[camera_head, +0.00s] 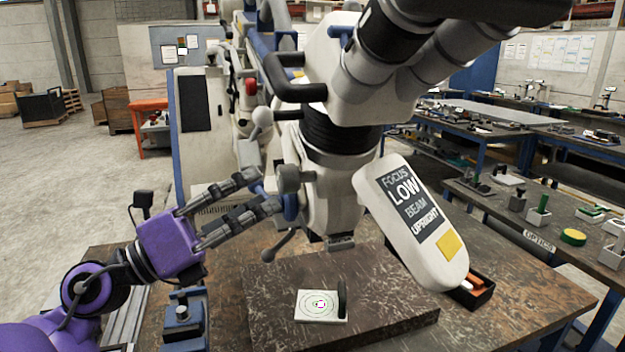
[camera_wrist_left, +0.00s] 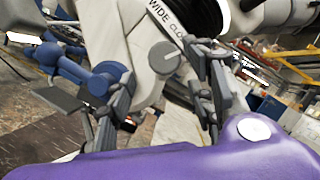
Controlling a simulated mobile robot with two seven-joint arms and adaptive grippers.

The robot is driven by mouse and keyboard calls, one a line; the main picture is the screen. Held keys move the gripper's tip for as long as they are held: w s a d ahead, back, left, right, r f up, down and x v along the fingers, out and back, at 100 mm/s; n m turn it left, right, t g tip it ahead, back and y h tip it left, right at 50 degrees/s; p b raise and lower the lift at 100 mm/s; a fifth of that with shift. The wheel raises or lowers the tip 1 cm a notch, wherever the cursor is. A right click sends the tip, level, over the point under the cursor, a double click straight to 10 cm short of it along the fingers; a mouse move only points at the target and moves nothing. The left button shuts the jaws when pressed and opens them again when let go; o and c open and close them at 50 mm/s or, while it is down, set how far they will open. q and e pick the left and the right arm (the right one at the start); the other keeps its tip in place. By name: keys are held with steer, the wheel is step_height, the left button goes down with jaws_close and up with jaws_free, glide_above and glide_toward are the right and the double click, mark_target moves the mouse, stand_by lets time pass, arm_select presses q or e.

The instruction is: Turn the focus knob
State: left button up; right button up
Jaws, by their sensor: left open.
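The white microscope (camera_head: 335,85) stands over the bench. A round grey knob (camera_head: 290,180) sits on the left side of its lower body. My left gripper (camera_head: 264,192) is open, with its two dark fingers pointing right toward this knob. In the left wrist view, a round grey knob (camera_wrist_left: 164,57) lies between the fingers (camera_wrist_left: 165,78). I cannot tell whether either finger touches it. A panel (camera_head: 410,205) on the microscope reads "FOCUS LOW BEAM UPRIGHT". My right gripper is not in view.
A card with rings (camera_head: 312,306) and a dark upright piece lie on a brown board (camera_head: 390,300) below the microscope. Grey levers and a blue joint (camera_wrist_left: 100,77) crowd the left finger. A black tray (camera_head: 475,292) stands right. Benches fill the right background.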

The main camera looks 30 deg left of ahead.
mark_target(278, 182)
arm_select(q)
steer(key=shift+w+d+r+p, duration=0.55)
steer(key=shift+w+d+r, duration=0.15)
steer(key=shift+r, duration=0.2)
steer(key=p+x, duration=0.1)
steer(key=x, duration=0.2)
steer(key=shift+w+f, duration=0.1)
steer(key=shift+w, duration=0.6)
steer(key=shift+d, duration=0.15)
steer(key=shift+w+f, duration=0.1)
steer(key=shift+c, duration=0.5)
steer(key=c, duration=1)
steer(key=shift+o, duration=0.2)
steer(key=shift+f, duration=0.2)
